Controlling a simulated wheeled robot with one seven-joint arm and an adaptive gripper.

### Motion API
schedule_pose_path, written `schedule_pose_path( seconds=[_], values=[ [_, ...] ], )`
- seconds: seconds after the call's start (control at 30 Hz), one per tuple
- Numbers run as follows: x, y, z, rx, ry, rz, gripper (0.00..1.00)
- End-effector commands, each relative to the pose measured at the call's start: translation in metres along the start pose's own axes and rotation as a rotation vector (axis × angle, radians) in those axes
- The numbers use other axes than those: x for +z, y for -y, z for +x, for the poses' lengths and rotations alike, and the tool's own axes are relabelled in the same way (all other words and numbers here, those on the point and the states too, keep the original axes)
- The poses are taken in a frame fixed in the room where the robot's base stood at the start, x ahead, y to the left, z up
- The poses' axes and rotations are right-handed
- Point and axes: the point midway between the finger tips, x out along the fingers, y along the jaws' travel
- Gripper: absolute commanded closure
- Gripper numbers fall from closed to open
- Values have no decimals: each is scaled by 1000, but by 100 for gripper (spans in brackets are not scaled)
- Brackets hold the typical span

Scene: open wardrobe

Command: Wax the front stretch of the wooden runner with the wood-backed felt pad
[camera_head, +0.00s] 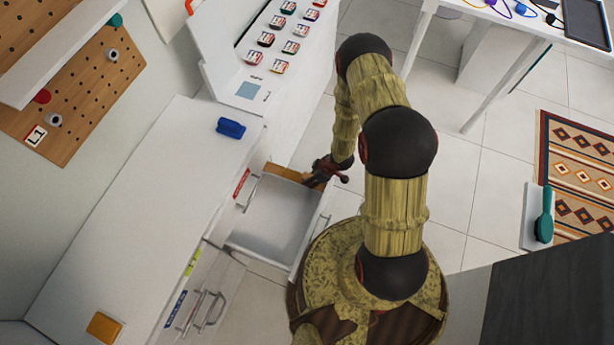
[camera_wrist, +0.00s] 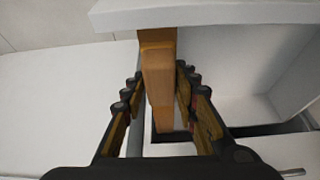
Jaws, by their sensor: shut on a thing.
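My gripper (camera_wrist: 160,90) is shut on the wood-backed felt pad (camera_wrist: 158,78), a light brown block between the two dark fingers. Its felt face is hidden. The wooden runner (camera_head: 285,173) is an orange-brown strip along the far side of the open drawer. The runner also shows in the wrist view (camera_wrist: 157,37), extending past the pad under a white edge. The pad overlaps the runner in that view; I cannot tell whether they touch. In the head view my gripper (camera_head: 320,174) is at the runner's right end.
The open white drawer (camera_head: 270,222) is empty. A blue block (camera_head: 231,129) and an orange-brown block (camera_head: 104,326) lie on the white cabinet top (camera_head: 150,200). A white panel with several labelled pots (camera_head: 279,66) stands beyond the drawer.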

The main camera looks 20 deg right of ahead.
Motion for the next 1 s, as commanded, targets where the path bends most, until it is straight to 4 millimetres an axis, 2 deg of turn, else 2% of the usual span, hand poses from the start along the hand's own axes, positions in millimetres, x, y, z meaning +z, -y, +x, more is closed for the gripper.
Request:
schedule_pose_path(
  seconds=[0.37,0.8,1.0],
  values=[
    [13,0,-6,-1,1,1,100],
    [-13,0,5,0,-1,-3,100],
    [-18,0,7,0,0,-1,100]
  ],
)
